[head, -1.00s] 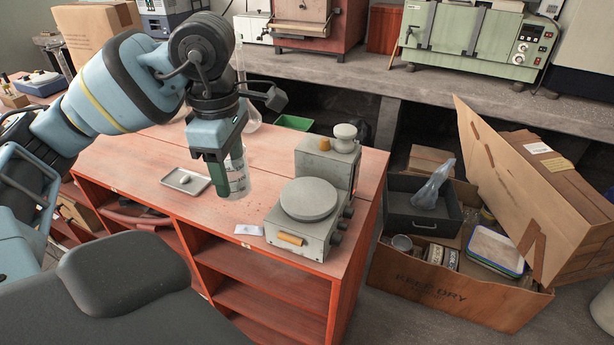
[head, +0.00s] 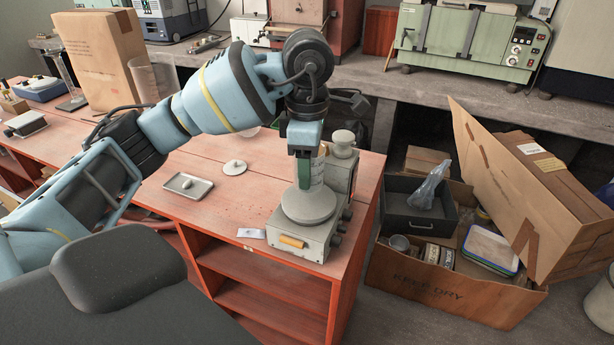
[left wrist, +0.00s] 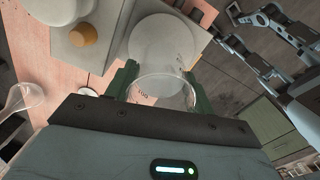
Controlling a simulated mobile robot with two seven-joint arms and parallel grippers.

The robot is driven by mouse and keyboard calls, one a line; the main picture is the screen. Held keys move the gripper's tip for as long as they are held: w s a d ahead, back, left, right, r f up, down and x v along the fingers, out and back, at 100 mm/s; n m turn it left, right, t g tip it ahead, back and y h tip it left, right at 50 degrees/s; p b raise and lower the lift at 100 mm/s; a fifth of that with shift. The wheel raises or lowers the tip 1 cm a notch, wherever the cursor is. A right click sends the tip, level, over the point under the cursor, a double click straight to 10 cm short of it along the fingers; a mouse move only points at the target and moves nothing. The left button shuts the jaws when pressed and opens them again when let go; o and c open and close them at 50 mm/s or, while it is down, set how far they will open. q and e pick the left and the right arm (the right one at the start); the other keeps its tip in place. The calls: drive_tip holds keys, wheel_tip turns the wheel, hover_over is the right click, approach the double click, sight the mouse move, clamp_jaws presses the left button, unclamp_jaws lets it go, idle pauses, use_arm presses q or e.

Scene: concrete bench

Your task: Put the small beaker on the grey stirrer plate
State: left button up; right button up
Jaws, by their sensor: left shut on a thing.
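The small clear glass beaker (head: 317,175) is upright in my left gripper (head: 307,172), which is shut on it. In the left wrist view the beaker (left wrist: 163,88) sits between the two green fingers of the gripper (left wrist: 158,88). The round grey stirrer plate (head: 308,209) is on top of the stirrer unit (head: 318,240), near the bench's right end. The beaker's base appears over the back part of the plate; I cannot tell whether it touches. The plate (left wrist: 163,38) also shows beyond the beaker in the left wrist view. My right gripper is not in view.
A small grey tray (head: 188,186) and a white lid-like disc (head: 234,167) lie left of the stirrer. A paper slip (head: 251,233) is by the front edge. An open cardboard box (head: 450,281) stands on the floor to the right. The red bench top (head: 225,211) is mostly clear.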

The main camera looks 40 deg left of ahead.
use_arm(q)
drive_tip(key=shift+f, duration=1.7)
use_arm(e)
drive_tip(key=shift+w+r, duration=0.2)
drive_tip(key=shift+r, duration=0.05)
use_arm(q)
drive_tip(key=shift+f, duration=0.1)
drive_tip(key=o, duration=1)
drive_tip(key=shift+o, duration=0.2)
wheel_tip(320, 180, up, 12)
drive_tip(key=p, duration=0.1)
drive_tip(key=shift+p, duration=0.35)
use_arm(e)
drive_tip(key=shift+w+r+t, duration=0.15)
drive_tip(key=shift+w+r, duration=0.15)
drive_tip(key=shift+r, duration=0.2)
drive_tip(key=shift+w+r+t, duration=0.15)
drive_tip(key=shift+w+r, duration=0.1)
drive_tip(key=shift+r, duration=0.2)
use_arm(q)
drive_tip(key=shift+d, duration=0.1)
